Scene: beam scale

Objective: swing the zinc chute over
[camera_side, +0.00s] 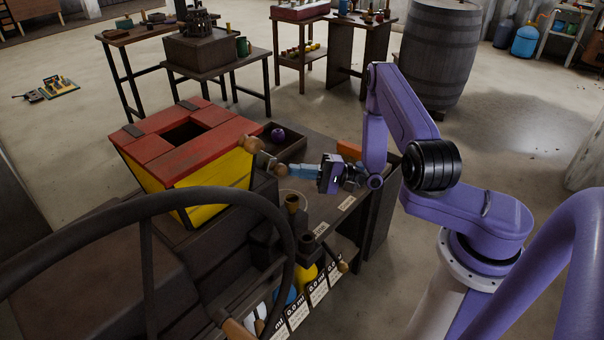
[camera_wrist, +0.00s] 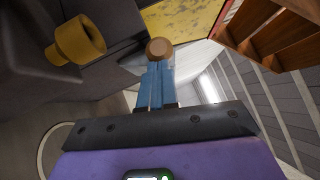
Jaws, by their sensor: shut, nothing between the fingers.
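A round wooden knob (camera_side: 252,144) sits at the right side of the yellow hopper with the red top (camera_side: 232,128). A small grey metal piece (camera_side: 264,159) shows just below the knob; it may be part of the zinc chute, but I cannot tell. In the wrist view the knob (camera_wrist: 159,48) is straight beyond my fingertips, and a pale grey metal surface (camera_wrist: 203,58) lies behind it. My gripper (camera_side: 276,169) has blue fingers, pressed together and empty, pointing left toward the knob. Whether the tips touch the knob is unclear.
A large dark wheel (camera_side: 150,205) fills the front left. Slatted wood (camera_wrist: 268,32) shows at upper right in the wrist view.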

